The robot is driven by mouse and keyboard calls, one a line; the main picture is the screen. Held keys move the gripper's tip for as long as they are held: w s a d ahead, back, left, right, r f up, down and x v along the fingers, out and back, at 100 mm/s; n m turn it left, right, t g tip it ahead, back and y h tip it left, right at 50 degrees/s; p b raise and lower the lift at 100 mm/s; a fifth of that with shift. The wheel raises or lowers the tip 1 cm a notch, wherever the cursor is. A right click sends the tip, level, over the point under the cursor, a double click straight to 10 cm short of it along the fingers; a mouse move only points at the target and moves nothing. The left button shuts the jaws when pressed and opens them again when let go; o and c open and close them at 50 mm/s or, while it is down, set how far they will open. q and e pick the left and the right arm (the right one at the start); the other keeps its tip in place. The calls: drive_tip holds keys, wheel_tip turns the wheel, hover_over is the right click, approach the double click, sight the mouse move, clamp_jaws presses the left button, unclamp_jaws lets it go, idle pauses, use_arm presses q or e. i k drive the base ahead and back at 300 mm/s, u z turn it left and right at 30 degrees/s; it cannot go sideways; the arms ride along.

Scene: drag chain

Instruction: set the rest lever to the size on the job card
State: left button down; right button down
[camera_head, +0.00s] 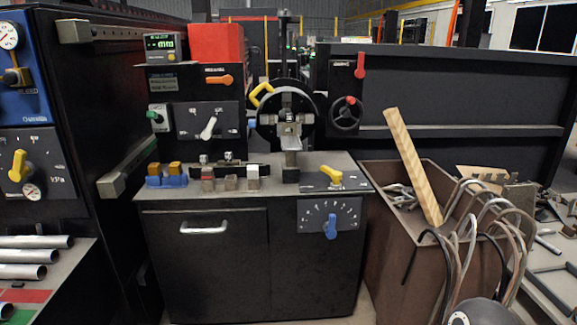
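Several levers show, and their labels are too small to read, so I cannot tell which is the rest lever. A blue lever (330,226) points down on a plate with an arc of marks on the cabinet front. A yellow lever (330,175) lies on a plate on the worktop above it. A white lever (209,127) tilts up to the right on a marked black panel. An orange lever (220,80) lies level above that. A dark panel with green text (176,84) may be the job card; its text is unreadable. Neither gripper is in view.
The black cabinet (203,270) carries a steel worktop with small blocks and a round machine head (287,108). A brown bin (385,235) with a wooden plank (411,165) and hoses (480,225) stands at right. Pipes (30,257) lie at left.

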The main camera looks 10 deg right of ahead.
sight(337, 176)
drive_tip(key=i, duration=1.6)
drive_tip(key=z, duration=0.7)
